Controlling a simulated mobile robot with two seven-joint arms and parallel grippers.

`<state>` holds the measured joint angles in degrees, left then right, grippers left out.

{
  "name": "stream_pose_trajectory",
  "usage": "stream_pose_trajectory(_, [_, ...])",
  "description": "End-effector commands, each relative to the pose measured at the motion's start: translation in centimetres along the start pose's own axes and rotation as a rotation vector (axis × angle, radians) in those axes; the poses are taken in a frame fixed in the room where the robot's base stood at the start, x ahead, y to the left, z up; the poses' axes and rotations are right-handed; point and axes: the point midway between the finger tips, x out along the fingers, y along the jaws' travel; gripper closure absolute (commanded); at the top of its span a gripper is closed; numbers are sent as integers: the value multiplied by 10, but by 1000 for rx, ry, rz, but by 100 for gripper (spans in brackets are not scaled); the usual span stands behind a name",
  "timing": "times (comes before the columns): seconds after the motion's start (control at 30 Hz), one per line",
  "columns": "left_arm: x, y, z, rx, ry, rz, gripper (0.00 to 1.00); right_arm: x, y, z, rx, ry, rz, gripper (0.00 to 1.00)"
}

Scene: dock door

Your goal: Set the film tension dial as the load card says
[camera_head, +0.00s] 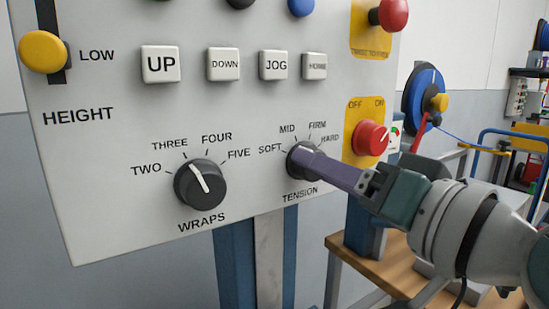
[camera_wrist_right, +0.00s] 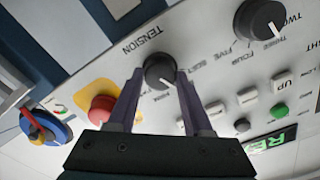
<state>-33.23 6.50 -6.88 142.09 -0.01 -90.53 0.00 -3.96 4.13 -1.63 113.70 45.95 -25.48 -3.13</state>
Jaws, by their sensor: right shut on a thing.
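The black film tension dial (camera_head: 294,155) sits low on the grey control panel (camera_head: 120,190), above the word TENSION, with SOFT, MID, FIRM and HARD around it. My right gripper (camera_head: 310,164) reaches it from the right and is shut on it. In the right wrist view, the two purple fingers (camera_wrist_right: 161,77) lie on either side of the tension dial (camera_wrist_right: 159,65). A white pointer mark shows on the dial there, but I cannot tell which label it points at. No load card can be made out. My left gripper is out of view.
The black wraps dial (camera_head: 200,184) is left of the tension dial, its pointer towards THREE. White buttons, including UP (camera_head: 161,64), sit above. A wooden table (camera_head: 345,255) stands below right.

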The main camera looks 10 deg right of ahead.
Motion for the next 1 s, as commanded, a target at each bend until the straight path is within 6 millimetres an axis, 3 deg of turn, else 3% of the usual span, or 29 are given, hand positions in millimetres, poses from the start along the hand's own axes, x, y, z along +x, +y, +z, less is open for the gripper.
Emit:
stream_pose_trajectory(0.67, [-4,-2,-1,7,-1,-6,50,0,0,0,76,2,0,100])
stream_pose_trajectory(0.7, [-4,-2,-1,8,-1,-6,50,0,0,0,76,2,0,49])
stream_pose_trajectory(0.93, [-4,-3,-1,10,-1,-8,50,0,0,0,76,1,0,23])
stream_pose_trajectory(1.0, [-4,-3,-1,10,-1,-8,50,0,0,0,76,1,0,20])
